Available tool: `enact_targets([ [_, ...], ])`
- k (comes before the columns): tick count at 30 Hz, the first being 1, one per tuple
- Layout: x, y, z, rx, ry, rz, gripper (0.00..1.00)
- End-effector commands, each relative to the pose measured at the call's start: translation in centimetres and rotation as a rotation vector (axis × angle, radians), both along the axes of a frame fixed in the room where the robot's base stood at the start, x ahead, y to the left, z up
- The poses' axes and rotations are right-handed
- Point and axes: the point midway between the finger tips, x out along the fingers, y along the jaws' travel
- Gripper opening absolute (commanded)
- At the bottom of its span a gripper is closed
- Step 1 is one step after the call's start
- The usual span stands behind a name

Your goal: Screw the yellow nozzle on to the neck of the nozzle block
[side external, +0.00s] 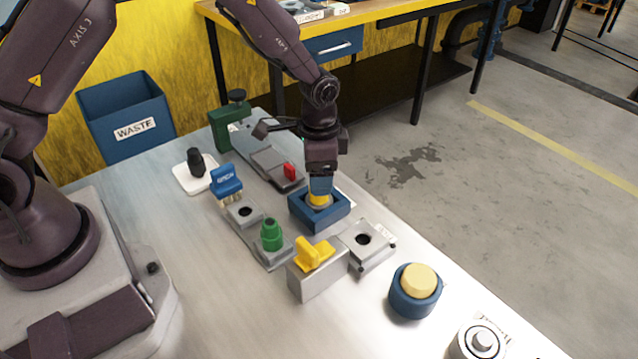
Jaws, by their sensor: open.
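A yellow round part, which looks like the yellow nozzle (320,201), is at the top of a square blue block (306,215) near the middle of the bench. I take the blue block to be the nozzle block. Its neck is hidden under the yellow part, and I cannot tell how the two are engaged. My gripper (320,190) points straight down directly above the yellow part, with its tips at or around it. It is open. The finger gap is too small to make out.
Close in front are a yellow winged part (314,253) on a grey block, a grey socket plate (375,250) and a green knob (271,236). A blue connector (226,181) stands left. A blue ring with a yellow dome (418,280) stands right. The bench's front left is clear.

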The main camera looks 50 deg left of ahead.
Motion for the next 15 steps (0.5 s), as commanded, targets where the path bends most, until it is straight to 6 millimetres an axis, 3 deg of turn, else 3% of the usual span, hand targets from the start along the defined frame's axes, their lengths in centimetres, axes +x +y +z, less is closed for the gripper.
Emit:
enact_targets([
  [6,0.0,0.0,5.1,-0.001,-0.003,0.001,0.69],
  [15,0.0,0.0,8.6,-0.001,-0.001,0.0,0.69],
])
